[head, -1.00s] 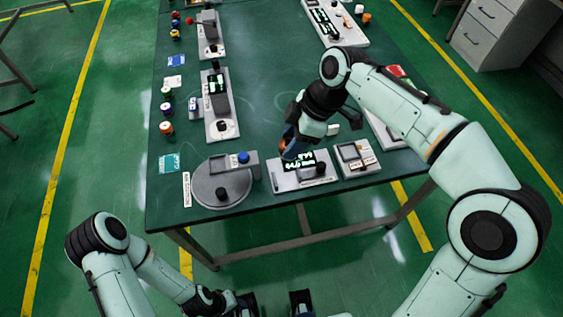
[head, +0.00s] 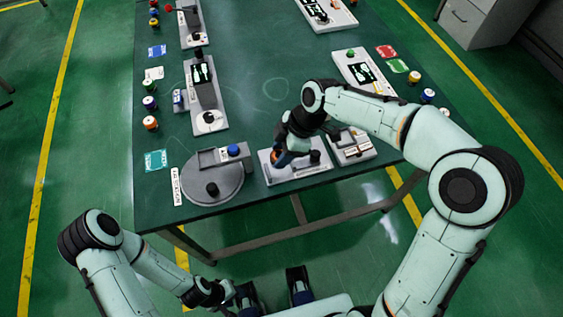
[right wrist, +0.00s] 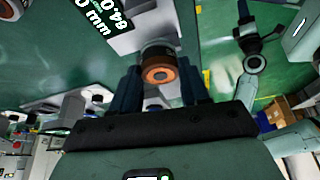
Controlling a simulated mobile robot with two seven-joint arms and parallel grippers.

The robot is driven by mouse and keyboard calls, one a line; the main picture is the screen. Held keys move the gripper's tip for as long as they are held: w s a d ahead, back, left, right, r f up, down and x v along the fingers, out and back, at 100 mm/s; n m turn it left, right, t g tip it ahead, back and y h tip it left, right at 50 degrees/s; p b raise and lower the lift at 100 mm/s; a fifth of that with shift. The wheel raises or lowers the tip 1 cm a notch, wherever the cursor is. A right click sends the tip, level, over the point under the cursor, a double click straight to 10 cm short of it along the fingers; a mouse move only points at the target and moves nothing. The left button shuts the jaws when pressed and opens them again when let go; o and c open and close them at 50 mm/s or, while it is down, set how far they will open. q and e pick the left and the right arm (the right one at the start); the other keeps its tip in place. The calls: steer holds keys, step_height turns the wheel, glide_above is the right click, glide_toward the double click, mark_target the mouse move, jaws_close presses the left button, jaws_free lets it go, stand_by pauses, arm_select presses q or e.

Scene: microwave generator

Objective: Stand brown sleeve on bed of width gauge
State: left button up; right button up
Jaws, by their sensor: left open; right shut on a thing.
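The width gauge (head: 296,173) is a grey device at the table's front edge in the head view. Its lit display with "mm" digits shows in the right wrist view (right wrist: 97,20). My right gripper (head: 281,157) is shut on the brown sleeve, over the gauge's left part. In the right wrist view the sleeve (right wrist: 158,72), with an orange-brown ring end and dark hole, sits between the fingers. Whether it touches the gauge bed cannot be told. My left gripper (head: 271,292) is open and empty, low in front of the table.
A round grey plate (head: 215,190) with a black knob stands left of the gauge. A small grey tray device (head: 352,150) stands close on its right. Several colored cylinders line the left edge (head: 150,122). The table's middle (head: 265,100) is mostly clear.

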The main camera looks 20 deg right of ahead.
step_height(320, 180, down, 6)
steer(key=shift+r, duration=0.1)
steer(key=o, duration=1.1)
steer(key=shift+b, duration=0.3)
steer(key=shift+r, duration=0.15)
steer(key=p+v, duration=0.1)
steer(key=v, duration=1)
steer(key=shift+d+r, duration=0.15)
steer(key=shift+r, duration=0.25)
